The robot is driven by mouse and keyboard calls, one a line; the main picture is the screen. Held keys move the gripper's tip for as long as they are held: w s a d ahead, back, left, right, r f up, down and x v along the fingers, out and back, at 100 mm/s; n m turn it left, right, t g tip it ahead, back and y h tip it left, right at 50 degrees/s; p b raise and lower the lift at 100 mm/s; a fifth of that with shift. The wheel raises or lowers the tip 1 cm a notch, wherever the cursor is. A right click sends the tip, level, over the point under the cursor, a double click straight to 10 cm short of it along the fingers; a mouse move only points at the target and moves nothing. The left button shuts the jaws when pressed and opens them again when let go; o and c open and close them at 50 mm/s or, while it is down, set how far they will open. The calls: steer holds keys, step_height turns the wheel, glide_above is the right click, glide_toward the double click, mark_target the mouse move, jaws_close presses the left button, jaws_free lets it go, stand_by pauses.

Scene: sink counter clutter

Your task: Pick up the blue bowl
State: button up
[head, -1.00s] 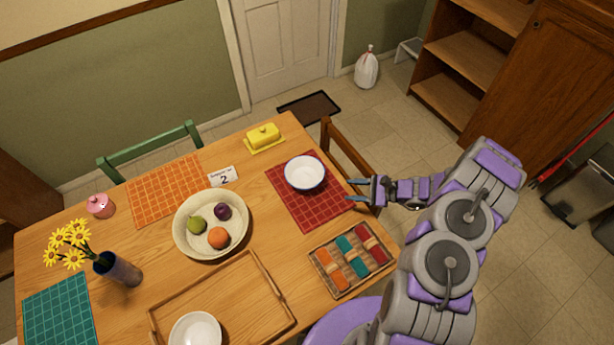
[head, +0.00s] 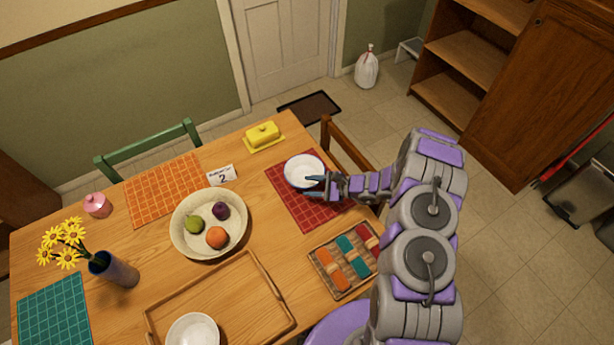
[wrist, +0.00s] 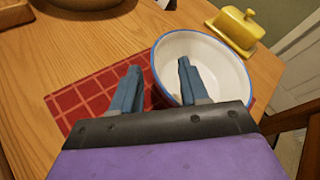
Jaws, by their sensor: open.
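The bowl (head: 301,168) is white with a blue rim and sits on the red placemat (head: 325,213). In the wrist view the bowl (wrist: 222,62) fills the upper right. My gripper (head: 312,187) is open at the bowl's near side. In the wrist view my gripper's fingers (wrist: 157,82) straddle the bowl's left rim: the right finger shows over the inside and the left finger shows outside over the placemat. Whether either finger touches the bowl cannot be told. Part of the bowl's near rim is hidden behind my fingers.
A yellow butter dish (head: 263,136) stands behind the bowl. A fruit bowl (head: 180,238) is to the left, and a basket of rolled cloths (head: 318,262) is nearer. A tray (head: 160,312) holds a white bowl (head: 193,334). A wooden chair (head: 346,154) stands at the table's right edge.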

steer(key=x, duration=0.4)
steer(key=shift+s+a+r, duration=0.1)
steer(key=shift+s+a, duration=0.05)
steer(key=shift+a, duration=0.2)
steer(key=shift+d, duration=0.5)
steer(key=shift+c, duration=0.2)
steer(key=shift+d+r, duration=0.1)
steer(key=shift+d, duration=0.15)
steer(key=shift+c, duration=0.7)
steer(key=c, duration=0.3)
steer(key=shift+a, duration=0.55)
jaws_close()
steer(key=shift+d, duration=0.4)
